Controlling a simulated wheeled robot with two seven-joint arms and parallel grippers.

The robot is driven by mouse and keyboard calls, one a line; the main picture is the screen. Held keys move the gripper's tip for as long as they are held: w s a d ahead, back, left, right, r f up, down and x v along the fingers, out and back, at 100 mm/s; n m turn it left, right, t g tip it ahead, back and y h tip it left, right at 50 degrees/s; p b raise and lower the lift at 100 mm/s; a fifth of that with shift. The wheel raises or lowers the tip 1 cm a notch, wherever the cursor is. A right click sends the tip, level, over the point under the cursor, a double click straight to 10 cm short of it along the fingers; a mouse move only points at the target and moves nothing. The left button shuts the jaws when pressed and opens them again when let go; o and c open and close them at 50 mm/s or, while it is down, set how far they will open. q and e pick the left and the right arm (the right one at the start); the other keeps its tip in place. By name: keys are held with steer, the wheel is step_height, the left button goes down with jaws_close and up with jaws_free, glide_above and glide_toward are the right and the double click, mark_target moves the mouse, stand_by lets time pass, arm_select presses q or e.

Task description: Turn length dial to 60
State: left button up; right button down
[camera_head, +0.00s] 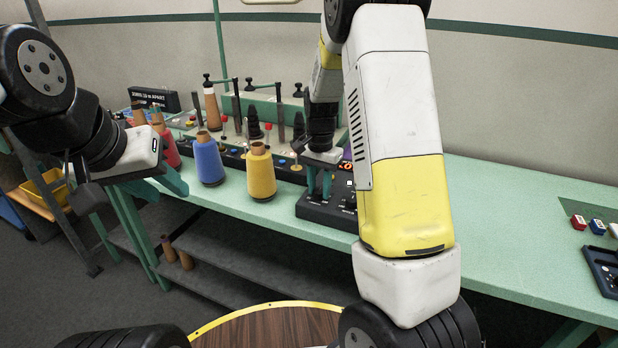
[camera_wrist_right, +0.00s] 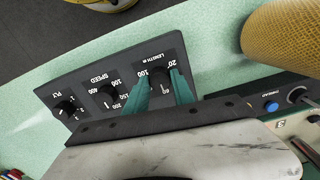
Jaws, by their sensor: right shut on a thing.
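The length dial (camera_wrist_right: 160,79) is a black knob on the dark control panel (camera_wrist_right: 84,82), with 20, 60 and 100 printed around it. My right gripper (camera_wrist_right: 162,96) is shut on the length dial, one teal finger on each side. The fingers cover part of the knob, and I cannot read its pointer. My left gripper (camera_head: 162,190) is open and empty beside the table's left front edge.
On the same panel are the speed dial (camera_wrist_right: 107,96) and the ply dial (camera_wrist_right: 65,110). A yellow cone (camera_head: 261,173) and a blue cone (camera_head: 208,160) stand left of my right gripper.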

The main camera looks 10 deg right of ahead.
mark_target(319, 191)
stand_by(0.5)
steer(key=c, duration=1.1)
jaws_free()
steer(key=shift+o, duration=0.2)
steer(key=shift+r, duration=3.95)
steer(key=s+a+r+n+t+y, duration=0.1)
steer(key=s+r+n+t, duration=0.2)
steer(key=s, duration=0.9)
steer(key=s+a+r+n+t+y, duration=0.1)
steer(key=s+r+n+t, duration=0.2)
steer(key=s+r, duration=0.7)
steer(key=s+n, duration=0.2)
steer(key=shift+s+n, duration=0.15)
steer(key=shift+n, duration=0.15)
